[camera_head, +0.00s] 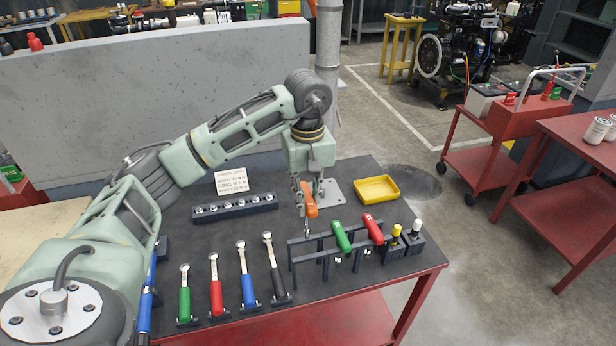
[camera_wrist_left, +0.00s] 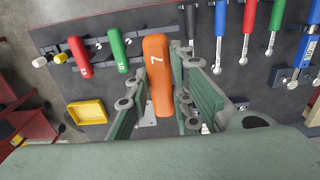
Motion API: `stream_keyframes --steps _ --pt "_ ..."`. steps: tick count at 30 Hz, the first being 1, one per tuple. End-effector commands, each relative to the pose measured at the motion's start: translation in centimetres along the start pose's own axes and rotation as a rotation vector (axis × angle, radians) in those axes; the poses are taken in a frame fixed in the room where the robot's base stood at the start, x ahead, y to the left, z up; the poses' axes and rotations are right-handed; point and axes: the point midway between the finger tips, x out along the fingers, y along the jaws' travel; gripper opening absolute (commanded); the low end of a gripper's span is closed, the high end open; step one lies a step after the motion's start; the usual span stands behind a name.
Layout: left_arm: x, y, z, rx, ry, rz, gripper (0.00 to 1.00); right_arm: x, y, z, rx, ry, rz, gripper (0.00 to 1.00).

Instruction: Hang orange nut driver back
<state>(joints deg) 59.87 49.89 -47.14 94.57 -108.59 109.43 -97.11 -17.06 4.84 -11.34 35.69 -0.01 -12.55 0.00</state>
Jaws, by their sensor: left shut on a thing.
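The orange nut driver (camera_head: 309,199) is held in my left gripper (camera_head: 305,190) above the table, its metal shaft pointing down near the left end of the dark rack (camera_head: 308,246). In the left wrist view the orange handle (camera_wrist_left: 158,75), marked 7, sits between the fingers (camera_wrist_left: 157,95), which are shut on it. A green nut driver (camera_head: 341,237) and a red nut driver (camera_head: 373,230) hang in the rack to the right. The rack's left part holds no driver. The lower tip of the orange driver is hard to make out. My right gripper is not in view.
Several ratchet wrenches, including a black-handled one (camera_head: 277,280), stand left of the rack. A yellow tray (camera_head: 377,190) lies behind it. A socket rail (camera_head: 235,205) and a sign card (camera_head: 230,181) are at the back left. Small yellow-tipped and white-tipped tools are at the right edge.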

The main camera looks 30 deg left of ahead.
Motion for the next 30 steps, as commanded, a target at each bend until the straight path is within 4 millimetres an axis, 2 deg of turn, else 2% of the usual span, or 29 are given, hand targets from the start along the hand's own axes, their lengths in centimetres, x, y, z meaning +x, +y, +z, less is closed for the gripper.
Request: stream_keyframes --steps 2,8,30 --pt "-0.1 -0.1 -0.3 -0.017 -0.003 -0.001 0.0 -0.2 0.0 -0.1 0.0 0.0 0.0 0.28" --pt "1.3 -0.1 -0.3 -0.018 -0.003 -0.003 0.0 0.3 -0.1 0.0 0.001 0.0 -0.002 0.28" --pt "8.1 -0.1 -0.3 -0.016 -0.002 -0.001 0.0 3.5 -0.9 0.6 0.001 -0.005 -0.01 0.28"
